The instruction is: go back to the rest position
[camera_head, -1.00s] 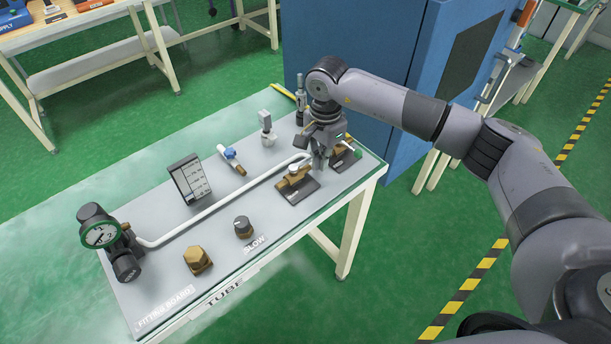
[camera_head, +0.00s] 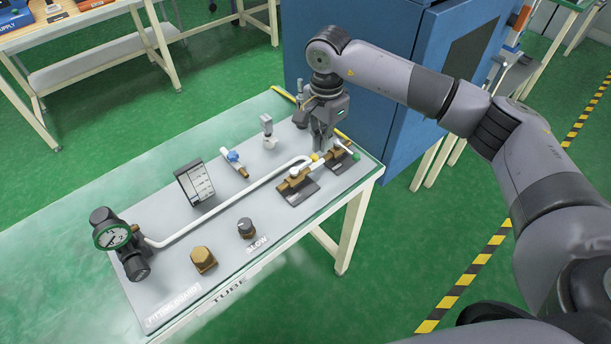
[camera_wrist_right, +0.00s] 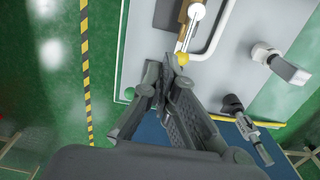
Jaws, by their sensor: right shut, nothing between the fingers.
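My right gripper (camera_head: 322,146) is shut and empty, pointing down near the far right corner of the fitting board (camera_head: 225,205). In the right wrist view its fingers (camera_wrist_right: 170,88) are together, with a small yellow part (camera_wrist_right: 183,59) just past the tips. In the head view that yellow part (camera_head: 315,157) is beside brass fittings (camera_head: 297,180) joined by a white piece. A white bent tube (camera_head: 225,204) runs from the fittings to a round gauge (camera_head: 112,236). I cannot tell whether the gripper touches anything. My left gripper is out of view.
A blue cabinet (camera_head: 375,60) stands close behind the gripper. On the board are a blue-handled valve (camera_head: 234,157), a grey upright fitting (camera_head: 268,127), a scale plate (camera_head: 195,183), a black knob (camera_head: 245,227) and a brass hex part (camera_head: 203,260).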

